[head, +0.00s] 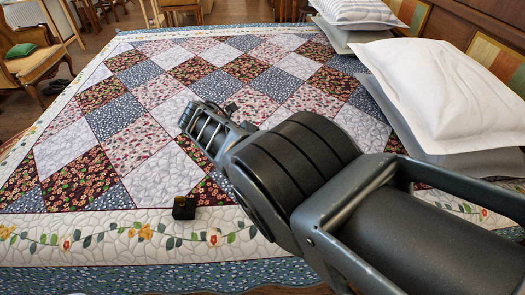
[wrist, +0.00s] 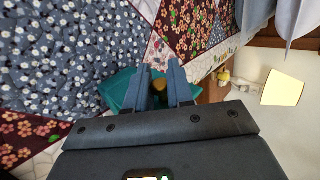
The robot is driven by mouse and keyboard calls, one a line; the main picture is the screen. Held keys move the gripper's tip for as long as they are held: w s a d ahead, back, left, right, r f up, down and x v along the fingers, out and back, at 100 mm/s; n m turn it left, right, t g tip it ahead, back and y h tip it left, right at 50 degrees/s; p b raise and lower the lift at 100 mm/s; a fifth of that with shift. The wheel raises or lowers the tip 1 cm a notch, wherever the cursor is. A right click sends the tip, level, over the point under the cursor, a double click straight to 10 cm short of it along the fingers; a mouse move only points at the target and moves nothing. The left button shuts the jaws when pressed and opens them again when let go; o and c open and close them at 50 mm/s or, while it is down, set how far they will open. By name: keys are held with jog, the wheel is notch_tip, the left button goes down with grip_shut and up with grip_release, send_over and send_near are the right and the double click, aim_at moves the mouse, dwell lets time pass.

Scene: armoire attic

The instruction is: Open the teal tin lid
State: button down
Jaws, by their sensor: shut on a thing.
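The teal tin (wrist: 122,90) shows in the wrist view, partly hidden behind my gripper's fingers and body. A small yellow-brown piece (wrist: 160,85), which looks like a knob on its lid, sits between the fingertips. My gripper (wrist: 160,78) is shut on this piece, one finger on each side. Whether the lid is raised or seated cannot be told, as my gripper covers most of it. In the head view my arm reaches over the bed, and the tin and fingertips do not show.
A patchwork quilt (head: 135,145) covers the wide bed. White pillows (head: 435,90) lie at the right. A small black box (head: 184,207) sits near the quilt's front border. An armchair (head: 38,60) stands at the far left. A pale yellow lit shape (wrist: 283,88) shows at the wrist view's right.

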jog(key=c, duration=1.1)
grip_release()
jog(key=p+v, duration=0.1)
jog(key=v, duration=0.6)
jog(key=shift+a+r+p, duration=0.15)
jog(key=shift+a+p, duration=0.15)
jog(key=shift+s, duration=0.1)
